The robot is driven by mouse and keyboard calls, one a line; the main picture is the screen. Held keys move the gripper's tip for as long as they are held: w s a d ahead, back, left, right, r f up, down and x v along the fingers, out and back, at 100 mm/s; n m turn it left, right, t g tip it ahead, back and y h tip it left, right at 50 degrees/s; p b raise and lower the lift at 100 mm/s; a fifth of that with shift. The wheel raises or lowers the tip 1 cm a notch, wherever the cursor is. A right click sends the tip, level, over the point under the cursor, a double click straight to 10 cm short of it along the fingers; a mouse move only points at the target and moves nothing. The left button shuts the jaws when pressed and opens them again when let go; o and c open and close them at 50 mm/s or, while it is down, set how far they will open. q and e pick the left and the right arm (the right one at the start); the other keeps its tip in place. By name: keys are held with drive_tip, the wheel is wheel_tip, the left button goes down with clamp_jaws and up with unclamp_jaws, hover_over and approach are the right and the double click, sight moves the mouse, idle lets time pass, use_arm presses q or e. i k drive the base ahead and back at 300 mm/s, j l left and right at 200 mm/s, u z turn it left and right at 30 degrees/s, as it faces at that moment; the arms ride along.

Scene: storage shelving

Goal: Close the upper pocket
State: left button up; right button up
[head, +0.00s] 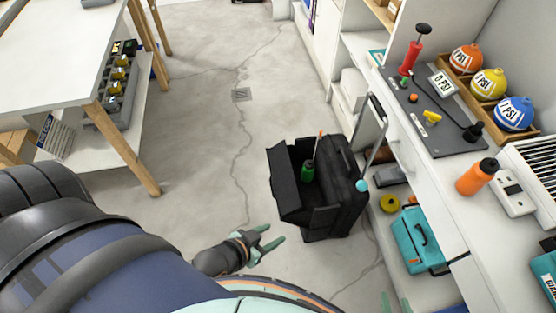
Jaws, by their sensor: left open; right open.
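A black rolling tool bag (341,190) stands upright on the floor in the middle of the head view. Its pocket flap (286,184) is tilted out to the left, so the upper pocket is open. A green-handled tool (308,171) and an orange tip show inside the opening. My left gripper (272,235) is open and empty, low and to the left of the bag, apart from it in the picture. My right gripper (396,304) shows only as green fingertips at the bottom edge, open, below and right of the bag. The pocket's inside is mostly dark.
A workbench with a grey tool board (430,115) runs along the right. A teal toolbox (418,240) and a yellow tape roll (389,203) lie on the shelf beneath, close to the bag. A white table (60,50) stands at the left. The floor left of the bag is clear.

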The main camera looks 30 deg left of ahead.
sight(281, 156)
drive_tip(key=k+j+z, duration=0.1)
drive_tip(key=k+j, duration=0.15)
drive_tip(key=j, duration=0.35)
drive_tip(key=k+j+z, duration=0.15)
drive_tip(key=j, duration=0.4)
drive_tip(key=k+j+z, duration=0.1)
drive_tip(key=k+j, duration=0.35)
drive_tip(key=k+j+z, duration=0.15)
drive_tip(key=k+j, duration=0.15)
drive_tip(key=j, duration=0.3)
drive_tip(key=k+j+z, duration=0.1)
drive_tip(key=k+j, duration=0.25)
drive_tip(key=j, duration=0.15)
